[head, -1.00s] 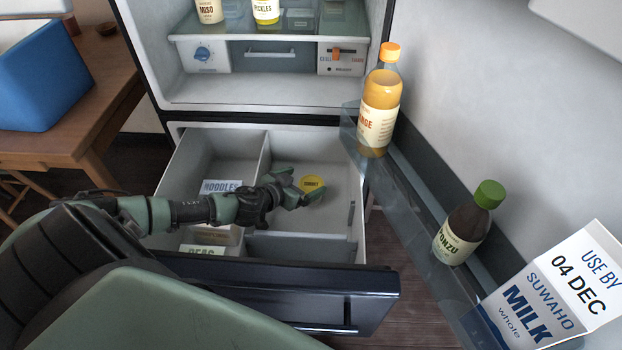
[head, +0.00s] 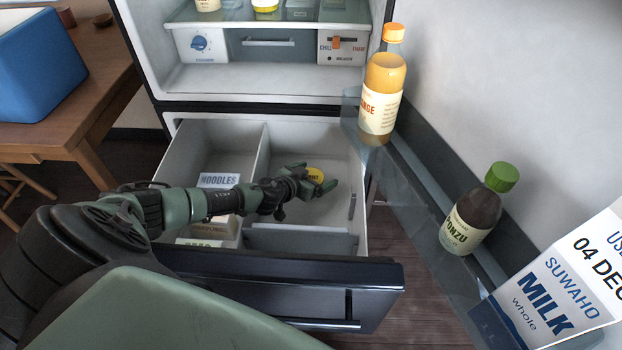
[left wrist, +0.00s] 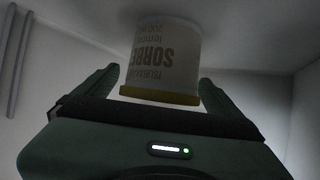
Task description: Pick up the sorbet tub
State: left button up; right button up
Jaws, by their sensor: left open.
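The sorbet tub (head: 315,175) stands in the right rear compartment of the open freezer drawer. In the head view only part of its yellow lid shows; my left gripper hides much of the rest. My left gripper (head: 318,183) is open and reaches down into that compartment at the tub. In the left wrist view the white tub (left wrist: 165,55) with its yellow lid appears upside down between the two open fingers of the gripper (left wrist: 158,88). I cannot tell whether the fingers touch it. My right gripper is not in view.
The noodles box (head: 218,181) and other boxes lie in the drawer's left compartment. The drawer front (head: 300,285) stands out toward me. The open fridge door on the right holds an orange bottle (head: 381,95), a ponzu bottle (head: 474,215) and a milk carton (head: 550,290).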

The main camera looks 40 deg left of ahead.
pick_arm(q)
jog(key=shift+w, duration=0.1)
jog(key=c, duration=1.5)
jog(key=shift+c, duration=0.8)
jog(key=shift+r, duration=0.15)
